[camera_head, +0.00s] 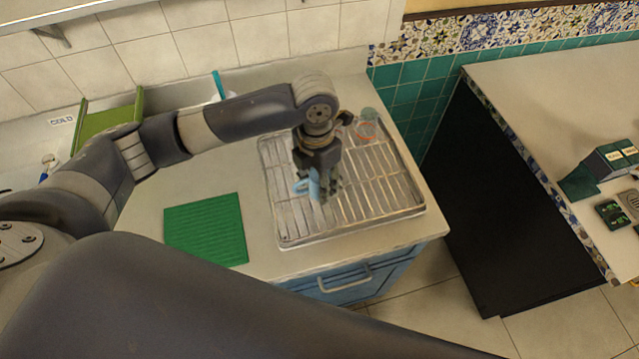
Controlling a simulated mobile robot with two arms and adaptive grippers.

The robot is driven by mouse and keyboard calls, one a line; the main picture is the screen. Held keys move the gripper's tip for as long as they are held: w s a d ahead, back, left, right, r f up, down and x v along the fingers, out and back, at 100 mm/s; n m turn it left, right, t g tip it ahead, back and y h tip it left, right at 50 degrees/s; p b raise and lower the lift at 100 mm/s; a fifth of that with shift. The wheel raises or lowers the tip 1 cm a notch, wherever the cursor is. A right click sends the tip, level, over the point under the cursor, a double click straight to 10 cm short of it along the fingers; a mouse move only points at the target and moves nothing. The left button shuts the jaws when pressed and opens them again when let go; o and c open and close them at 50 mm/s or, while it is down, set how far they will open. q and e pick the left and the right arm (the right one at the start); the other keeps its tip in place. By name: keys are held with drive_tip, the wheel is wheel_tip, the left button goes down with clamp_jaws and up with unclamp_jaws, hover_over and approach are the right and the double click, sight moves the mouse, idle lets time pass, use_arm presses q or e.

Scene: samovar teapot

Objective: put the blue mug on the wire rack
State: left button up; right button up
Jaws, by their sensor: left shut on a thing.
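The blue mug (306,185) is light blue and mostly hidden under my left gripper; its handle side shows to the left. My left gripper (320,186) comes down from above and is shut on the mug. Both are over the middle of the wire rack (386,197), a metal grid tray on the counter. I cannot tell whether the mug touches the rack. My right gripper is not in view.
A clear glass with a reddish band (367,125) stands at the rack's back right. A green ribbed mat (206,229) lies left of the rack. The rack's front and right parts are bare. A separate counter (540,85) is at right.

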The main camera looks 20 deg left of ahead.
use_arm(q)
drive_tip(key=shift+w+d+f, duration=0.1)
drive_tip(key=shift+w, duration=0.05)
drive_tip(key=shift+f, duration=0.3)
wheel_tip(320, 180, down, 2)
drive_tip(key=shift+f+p, duration=0.1)
drive_tip(key=shift+p, duration=0.65)
drive_tip(key=shift+f, duration=0.3)
drive_tip(key=o, duration=1.1)
drive_tip(key=shift+f, duration=0.15)
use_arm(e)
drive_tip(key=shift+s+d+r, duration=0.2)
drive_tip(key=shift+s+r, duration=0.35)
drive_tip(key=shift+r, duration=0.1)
